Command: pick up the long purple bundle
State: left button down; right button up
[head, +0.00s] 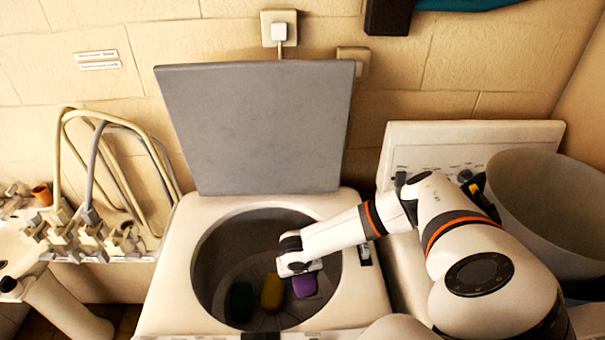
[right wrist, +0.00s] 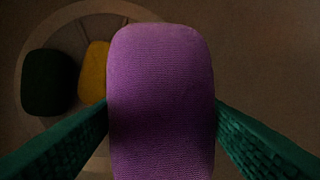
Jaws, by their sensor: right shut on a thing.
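The purple bundle (head: 305,285) shows in the head view inside the round drum of the washer, just below my right gripper (head: 300,268). In the right wrist view the purple bundle (right wrist: 160,95) is large and rounded, with a ribbed cloth surface. It sits between the two green fingers of my right gripper (right wrist: 162,125), which are shut on it, one on each side. It looks closer to the wrist camera than the drum floor. My left gripper is not in view.
A yellow bundle (head: 272,291) and a dark green bundle (head: 240,302) lie in the drum. The drum's rim (head: 205,240) surrounds my arm. The grey lid (head: 255,125) stands open behind. A large grey tub (head: 550,205) stands at right.

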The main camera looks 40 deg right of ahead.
jog(key=shift+r, duration=1.7)
jog(key=shift+r, duration=0.1)
jog(key=shift+r, duration=1.9)
jog(key=shift+r, duration=2)
jog(key=shift+r, duration=0.45)
